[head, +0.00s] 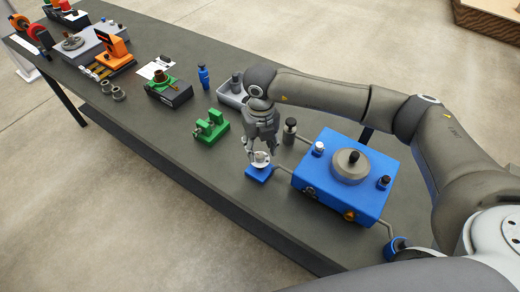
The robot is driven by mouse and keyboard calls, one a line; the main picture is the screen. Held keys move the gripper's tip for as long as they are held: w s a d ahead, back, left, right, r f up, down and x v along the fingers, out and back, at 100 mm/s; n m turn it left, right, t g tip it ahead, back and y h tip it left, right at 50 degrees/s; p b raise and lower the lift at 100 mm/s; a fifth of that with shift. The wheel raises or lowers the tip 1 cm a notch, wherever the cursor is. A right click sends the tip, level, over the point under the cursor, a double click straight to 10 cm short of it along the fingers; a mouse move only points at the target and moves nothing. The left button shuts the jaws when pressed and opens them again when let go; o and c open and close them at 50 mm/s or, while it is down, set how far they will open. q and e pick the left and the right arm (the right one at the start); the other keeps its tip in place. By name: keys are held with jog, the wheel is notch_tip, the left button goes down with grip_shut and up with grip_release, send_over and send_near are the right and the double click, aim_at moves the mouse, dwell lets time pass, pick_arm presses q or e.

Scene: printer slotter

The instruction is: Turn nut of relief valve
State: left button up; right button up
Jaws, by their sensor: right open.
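My right gripper (261,146) points down over a small blue block (257,174) in the middle of the table. A silver round part (260,159), which looks like the nut, sits on top of this block. The open fingers are just above or around the silver part. I cannot tell whether they touch it. A larger blue box (316,193) stands to the right, with a grey round disc (350,166) and several small fittings on top. A grey pipe joins it to the small block. My left gripper is out of view.
A dark cylinder (290,131) stands close to the right of my gripper. A green fixture (210,127) is to the left, and a grey tray (232,93) is behind. The table (190,160) is clear in front of the green fixture. More devices stand at the far left.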

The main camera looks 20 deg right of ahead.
aim_at(260, 157)
jog(key=f, duration=0.2)
jog(key=shift+w+f+p, duration=0.2)
jog(key=shift+f+p, duration=0.1)
jog(key=shift+f, duration=0.7)
jog(key=c, duration=0.5)
grip_shut()
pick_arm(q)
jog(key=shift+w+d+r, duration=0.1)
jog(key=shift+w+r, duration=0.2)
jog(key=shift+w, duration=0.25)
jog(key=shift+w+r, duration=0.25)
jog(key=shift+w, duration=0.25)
